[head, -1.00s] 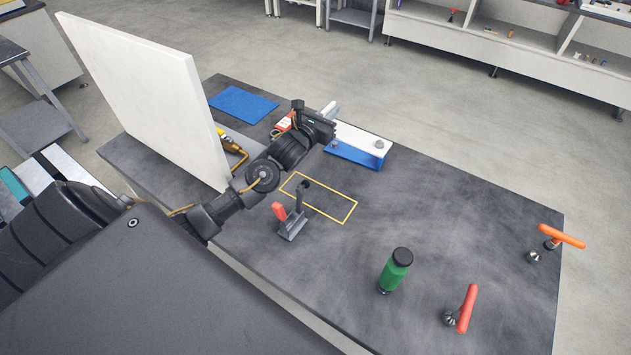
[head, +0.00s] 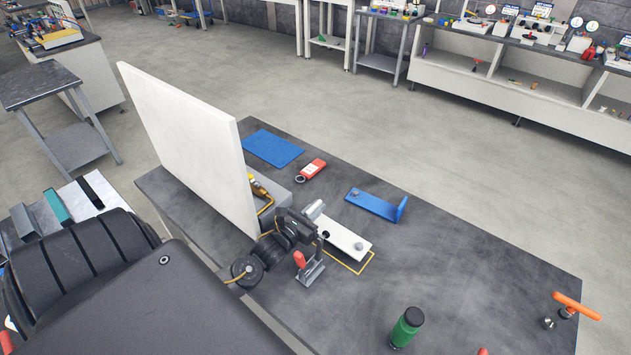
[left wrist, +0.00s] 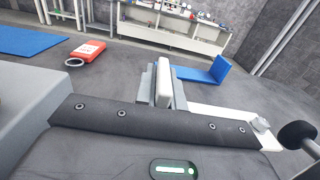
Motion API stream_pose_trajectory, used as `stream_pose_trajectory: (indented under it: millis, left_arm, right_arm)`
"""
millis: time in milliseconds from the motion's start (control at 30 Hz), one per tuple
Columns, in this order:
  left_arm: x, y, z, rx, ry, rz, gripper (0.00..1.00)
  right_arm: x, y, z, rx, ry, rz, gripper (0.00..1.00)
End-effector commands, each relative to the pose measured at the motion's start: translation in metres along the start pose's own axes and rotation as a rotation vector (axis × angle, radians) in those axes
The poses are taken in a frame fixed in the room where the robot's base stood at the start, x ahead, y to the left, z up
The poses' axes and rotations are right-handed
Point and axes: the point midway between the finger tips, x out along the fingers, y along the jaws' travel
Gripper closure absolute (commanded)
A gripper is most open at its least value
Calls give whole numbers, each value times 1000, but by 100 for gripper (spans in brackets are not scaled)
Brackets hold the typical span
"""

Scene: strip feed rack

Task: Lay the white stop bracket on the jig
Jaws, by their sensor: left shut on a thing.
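The white stop bracket (head: 346,239) is a flat strip with a round knob near its far end. My left gripper (head: 315,212) is shut on its upright end; in the left wrist view the grey fingers (left wrist: 162,85) close on a white plate and the strip (left wrist: 222,138) runs right. The bracket lies over the yellow-outlined rectangle (head: 367,266) on the table, covering much of it. I cannot tell whether it touches the surface. The toggle clamp with a red handle (head: 300,260) stands beside the outline's near side, close to my gripper. My right gripper is out of view.
A tall white panel (head: 190,150) stands left of my arm. A blue L-shaped bracket (head: 372,205) lies beyond the outline. A red-and-white device (head: 312,169) and a blue mat (head: 272,148) lie further back. A green bottle (head: 406,329) stands nearer; the table's right part is mostly clear.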

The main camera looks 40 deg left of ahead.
Motion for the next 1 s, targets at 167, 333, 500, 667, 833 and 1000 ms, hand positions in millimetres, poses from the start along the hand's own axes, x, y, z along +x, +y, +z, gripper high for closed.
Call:
stream_pose_trajectory:
  millis: [167, 333, 500, 667, 833, 1000]
  left_arm:
    - [-2, 1, -25, -1, 2, 2, 100]
    - [-2, 0, -32, 0, 0, 0, 100]
    - [-2, 0, -32, 0, 0, 0, 100]
    - [-2, 0, -36, 0, 3, 0, 87]
    - [-2, 0, -36, 0, 3, 0, 67]
    - [-2, 0, -36, 0, 3, 0, 67]
  right_arm:
    - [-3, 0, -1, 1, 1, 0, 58]
    - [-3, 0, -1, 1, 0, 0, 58]
    - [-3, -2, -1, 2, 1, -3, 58]
    - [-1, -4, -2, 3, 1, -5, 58]
    - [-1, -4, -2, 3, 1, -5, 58]
    - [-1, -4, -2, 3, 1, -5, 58]
